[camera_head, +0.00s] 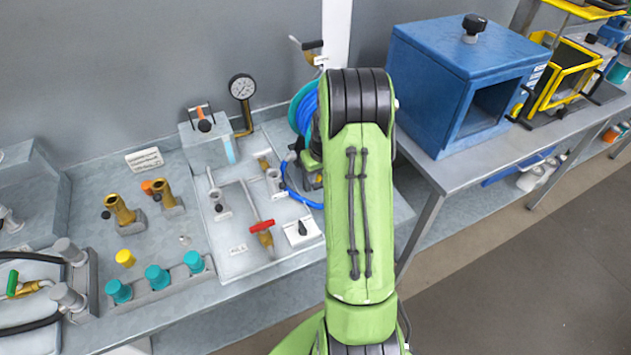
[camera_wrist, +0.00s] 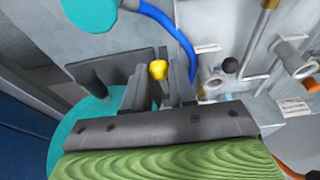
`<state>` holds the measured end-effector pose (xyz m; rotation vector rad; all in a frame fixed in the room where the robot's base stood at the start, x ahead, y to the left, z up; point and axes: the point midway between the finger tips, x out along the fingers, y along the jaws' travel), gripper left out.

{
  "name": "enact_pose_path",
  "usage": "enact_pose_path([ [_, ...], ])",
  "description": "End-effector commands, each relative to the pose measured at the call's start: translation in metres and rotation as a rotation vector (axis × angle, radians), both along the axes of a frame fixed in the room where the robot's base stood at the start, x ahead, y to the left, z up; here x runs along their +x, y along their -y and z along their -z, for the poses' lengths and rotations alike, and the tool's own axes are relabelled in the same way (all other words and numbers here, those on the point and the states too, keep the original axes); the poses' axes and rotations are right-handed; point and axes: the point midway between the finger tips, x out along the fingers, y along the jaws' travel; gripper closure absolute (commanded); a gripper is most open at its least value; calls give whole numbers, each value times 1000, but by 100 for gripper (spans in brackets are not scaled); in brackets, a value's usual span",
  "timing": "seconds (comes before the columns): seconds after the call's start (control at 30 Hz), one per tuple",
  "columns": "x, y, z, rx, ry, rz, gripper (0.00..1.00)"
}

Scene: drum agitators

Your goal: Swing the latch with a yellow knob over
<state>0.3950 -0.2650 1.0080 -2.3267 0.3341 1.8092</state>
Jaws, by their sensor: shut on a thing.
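The latch's yellow knob (camera_wrist: 157,69) shows in the wrist view, between the two dark fingers of my gripper (camera_wrist: 160,88). The fingers are shut on it, with the top of the knob sticking out between their tips. The rest of the latch is mostly hidden by the fingers. In the head view my green arm covers the latch and its knob, and my gripper is mostly hidden behind the arm, beside the teal and blue round unit (camera_head: 302,108).
A blue hose (camera_wrist: 170,30) curves close by my fingers in the wrist view. The bench left of my arm holds a pressure gauge (camera_head: 242,88), a red-handled valve (camera_head: 262,227) and several teal caps. A blue open box (camera_head: 465,75) stands on the right bench.

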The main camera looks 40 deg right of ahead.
Motion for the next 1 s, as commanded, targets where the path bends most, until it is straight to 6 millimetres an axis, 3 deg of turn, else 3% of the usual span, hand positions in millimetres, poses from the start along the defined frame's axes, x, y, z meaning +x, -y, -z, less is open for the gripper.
enact_pose_path([
  [0.3, 3, 1, -4, -3, 5, -2, 97],
  [0.6, 13, 4, -26, -5, 8, -1, 97],
  [0.83, 13, 4, -26, -3, 7, -1, 97],
  [0.87, 13, 4, -26, -3, 7, -1, 71],
  [1.0, 13, 4, -25, -3, 4, -1, 49],
])
